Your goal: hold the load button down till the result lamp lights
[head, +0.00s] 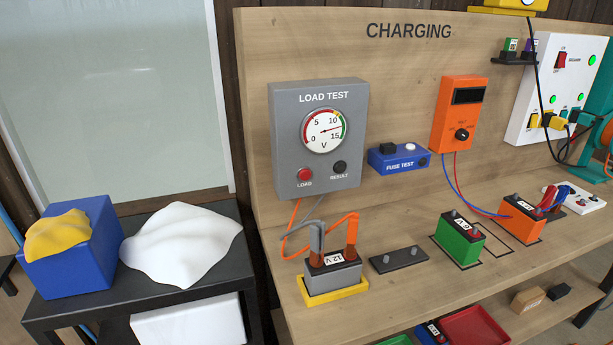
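The grey load tester (352,115) is mounted on the wooden back panel, left of its middle. Its red load button (305,174) is at the lower left of its face, and nothing touches it. The result lamp (340,167) at the lower right is dark. The gauge (325,131) needle points to the right, between 10 and 15. Below, a grey 12 V battery (333,276) sits in a yellow tray (335,296). Grey and orange clamps (351,233) are on its top, with leads running up toward the tester. Neither of my grippers is in view.
A blue fuse tester (399,160) and an orange meter (458,115) are right of the tester. Green (460,238) and orange (521,219) batteries stand on the bench. At left, a blue box (72,262) and white cloth (181,245) lie on a dark table.

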